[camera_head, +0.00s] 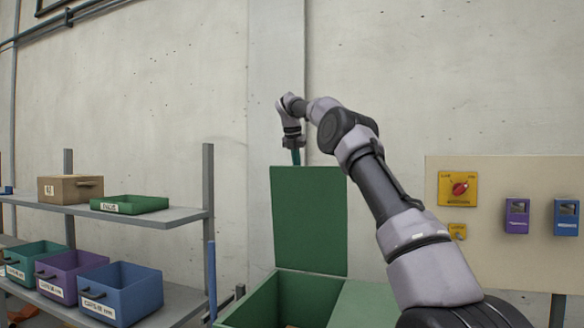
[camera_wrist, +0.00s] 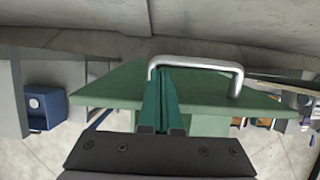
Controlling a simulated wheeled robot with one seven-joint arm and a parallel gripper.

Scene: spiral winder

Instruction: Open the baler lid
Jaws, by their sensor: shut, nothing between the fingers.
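The green baler lid (camera_head: 308,222) stands raised, roughly upright, above the green baler box (camera_head: 265,303), whose left part is open at the top. In the wrist view the lid (camera_wrist: 115,85) spreads out behind the fingers, with a silver bar handle (camera_wrist: 205,64) on it. My gripper (camera_head: 296,158) is at the lid's top edge in the head view, its fingertips partly hidden. In the wrist view my gripper's green fingers (camera_wrist: 163,78) are together and empty, reaching to the left end of the handle. I cannot tell whether they touch it.
A grey shelf (camera_head: 180,217) at the left holds a cardboard-coloured box (camera_head: 70,189), a green tray (camera_head: 129,204) and several coloured bins below. A beige panel (camera_head: 500,255) at the right carries a red knob switch (camera_head: 460,188) and purple and blue devices. A concrete wall stands close behind.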

